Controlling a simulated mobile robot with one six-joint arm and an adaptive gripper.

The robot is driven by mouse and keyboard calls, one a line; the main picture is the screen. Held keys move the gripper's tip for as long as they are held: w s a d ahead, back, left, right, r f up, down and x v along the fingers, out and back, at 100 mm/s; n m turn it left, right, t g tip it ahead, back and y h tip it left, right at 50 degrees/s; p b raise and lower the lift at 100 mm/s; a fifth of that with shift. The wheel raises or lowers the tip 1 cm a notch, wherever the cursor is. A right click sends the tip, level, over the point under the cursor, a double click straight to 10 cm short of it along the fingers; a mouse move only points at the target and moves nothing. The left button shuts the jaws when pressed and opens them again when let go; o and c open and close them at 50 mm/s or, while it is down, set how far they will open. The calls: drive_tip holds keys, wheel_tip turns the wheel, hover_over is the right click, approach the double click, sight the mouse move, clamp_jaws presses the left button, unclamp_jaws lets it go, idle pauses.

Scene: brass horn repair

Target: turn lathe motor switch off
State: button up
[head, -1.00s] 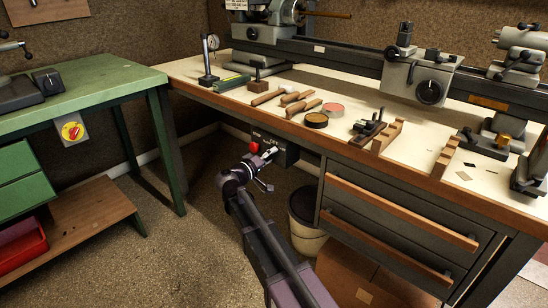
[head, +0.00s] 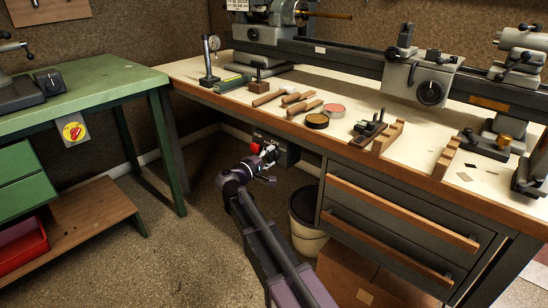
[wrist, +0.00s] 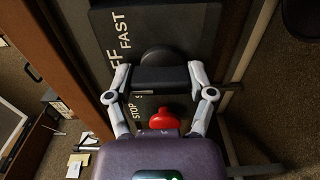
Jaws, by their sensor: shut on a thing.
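The lathe motor switch is a black rotary knob (wrist: 160,57) with a bar-shaped grip on a dark control box (wrist: 198,38) under the front edge of the lathe bench. In the wrist view the lettering "FF" and "FAST" shows beside the knob. My gripper (wrist: 160,82) is shut on the knob's bar, with one finger at each side. In the head view my gripper (head: 269,152) is against the front of the box (head: 287,150) and hides the knob there. The knob's exact setting cannot be told.
A red stop button (wrist: 162,119) sits close to the knob, near my fingers; it also shows in the head view (head: 255,148). A drawer unit (head: 395,225) and a bin (head: 305,220) stand to the right.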

drive_tip(key=shift+a, duration=0.25)
drive_tip(key=o, duration=1.1)
drive_tip(key=shift+d, duration=0.1)
drive_tip(key=shift+s, duration=0.15)
drive_tip(key=v, duration=1.2)
